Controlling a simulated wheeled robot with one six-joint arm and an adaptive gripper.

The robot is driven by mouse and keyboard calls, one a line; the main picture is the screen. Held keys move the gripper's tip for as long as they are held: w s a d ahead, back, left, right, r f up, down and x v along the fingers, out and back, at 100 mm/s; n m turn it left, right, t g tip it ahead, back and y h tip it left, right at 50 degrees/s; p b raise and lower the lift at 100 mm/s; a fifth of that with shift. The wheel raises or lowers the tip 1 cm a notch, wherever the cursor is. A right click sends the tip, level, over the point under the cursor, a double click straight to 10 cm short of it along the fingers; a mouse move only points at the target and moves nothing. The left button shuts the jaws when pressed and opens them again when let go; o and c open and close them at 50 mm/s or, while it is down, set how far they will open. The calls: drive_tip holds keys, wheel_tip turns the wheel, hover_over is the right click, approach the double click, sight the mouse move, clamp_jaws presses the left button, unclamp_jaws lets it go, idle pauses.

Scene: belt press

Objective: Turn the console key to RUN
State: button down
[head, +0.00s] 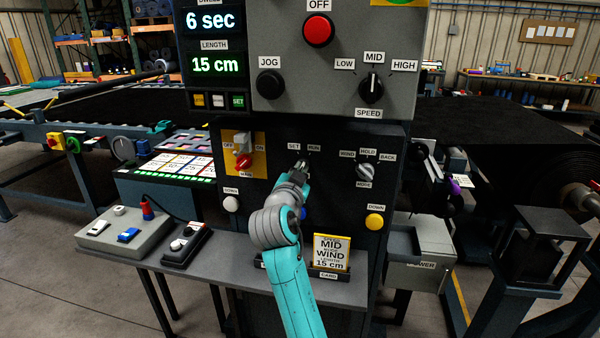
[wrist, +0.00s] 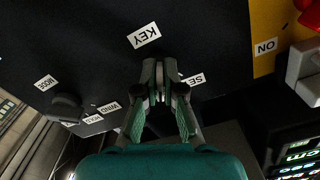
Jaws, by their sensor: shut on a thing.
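The dark console panel (head: 330,135) carries the key switch, with a SET label (head: 293,146) on its left and a RUN label (head: 314,147) on its right. My gripper (head: 302,168) reaches up to the panel just below these labels. In the wrist view my gripper (wrist: 160,78) is shut at the panel, between the KEY label (wrist: 145,35) and the SET label (wrist: 194,80), which appear upside down. Its fingers close on the key, which they mostly hide. I cannot tell which way the key points.
A red MAIN switch (head: 243,160) on a yellow plate sits left of my gripper. The MODE knob (head: 366,174) is to the right, with a yellow DOWN button (head: 374,221) below. A card (head: 331,252) reading MID, WIND, 15 cm stands on the shelf beneath.

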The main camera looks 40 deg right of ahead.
drive_tip(key=shift+m, duration=0.6)
drive_tip(key=c, duration=1.3)
unclamp_jaws()
drive_tip(key=v, duration=1.2)
